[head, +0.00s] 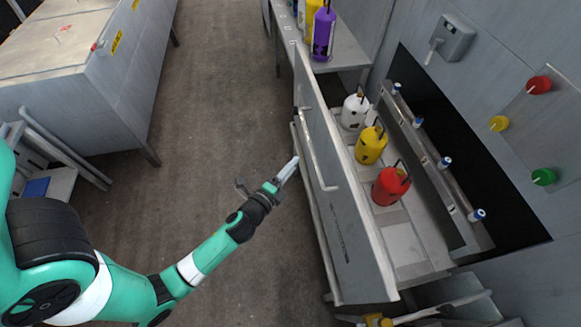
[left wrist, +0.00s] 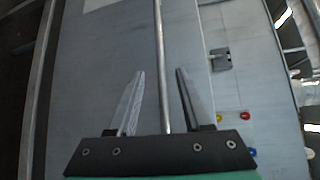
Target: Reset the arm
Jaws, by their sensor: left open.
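My left arm reaches in from the lower left in the head view. Its gripper (head: 268,176) is open and empty, beside the outer face of a grey upright panel (head: 345,215). A long bar handle (head: 322,155) runs along this panel. In the left wrist view my left gripper (left wrist: 159,74) shows two spread fingers. A thin metal bar (left wrist: 160,50) shows between them in the picture; I cannot tell whether it is touched. My right gripper is not in view.
A purple cylinder (head: 323,33) stands on the table at the top. Red, yellow and green buttons (head: 543,177) are at right. A large grey bench (head: 65,60) stands upper left, with open floor between.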

